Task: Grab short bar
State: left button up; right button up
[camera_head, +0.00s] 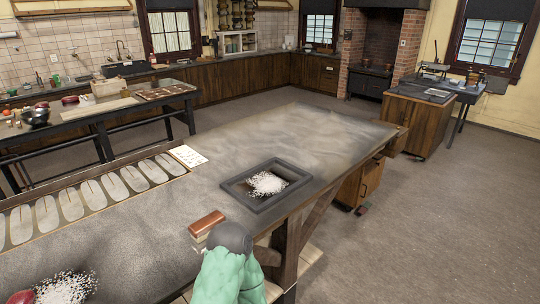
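A short reddish-brown bar (206,222) lies near the front edge of the worktable (230,185), left of a dark tray. A paler edge shows under the bar, partly cut off by a green and grey part that looks like my arm. I cannot tell which arm it is. This part rises from the bottom edge just in front of the bar; I cannot tell whether it touches it. Neither gripper's fingers show.
The dark tray (235,190) holds white granules (267,183). A rack of pale oval pieces (72,204) lies along the table's left side, with a white card (188,155) by it. More granules (66,288) lie bottom left beside a red object (20,297). The table's far end is clear.

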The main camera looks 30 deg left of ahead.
aim_at(304, 173)
jog(key=i+l+u, duration=0.25)
jog(key=i+u, duration=0.2)
jog(key=i+l+u, duration=0.75)
jog(key=l+u, duration=0.2)
